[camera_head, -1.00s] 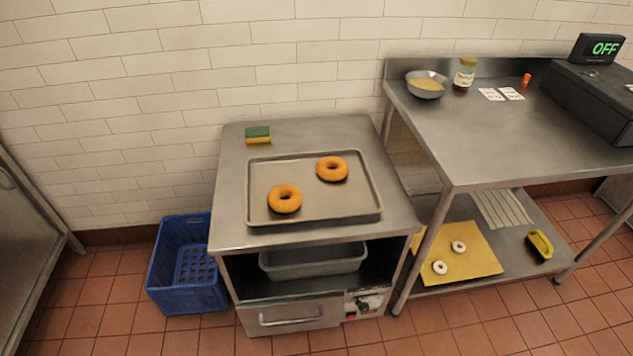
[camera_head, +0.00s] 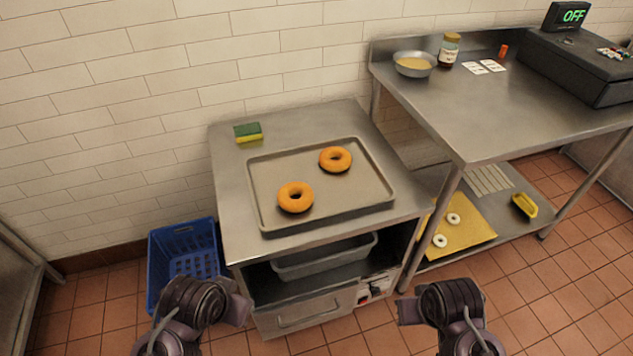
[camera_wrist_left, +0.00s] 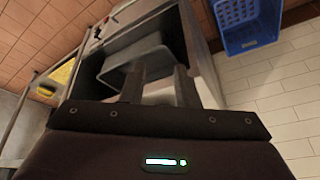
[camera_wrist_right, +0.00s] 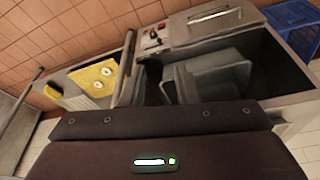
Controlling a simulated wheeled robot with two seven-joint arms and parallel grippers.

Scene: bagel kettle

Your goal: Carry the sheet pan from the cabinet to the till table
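The grey sheet pan (camera_head: 330,214) lies flat on top of the steel cabinet (camera_head: 232,180) in the head view. Two bagels, one nearer (camera_head: 295,198) and one farther (camera_head: 335,159), sit on it. The till table (camera_head: 440,110) stands to the right of the cabinet. My left gripper (camera_head: 238,306) is at the lower left, in front of the cabinet and apart from the pan. In the left wrist view its two fingers (camera_wrist_left: 160,88) stand apart with nothing between them. My right gripper (camera_head: 408,310) is at the lower right, also apart from the pan; its finger gap is unclear.
A sponge (camera_head: 248,132) lies behind the pan on the cabinet. The till table holds a bowl (camera_head: 414,64), a jar (camera_head: 448,50), cards (camera_head: 482,67) and the till (camera_head: 585,62); its middle and front are clear. A blue crate (camera_head: 184,253) stands left of the cabinet.

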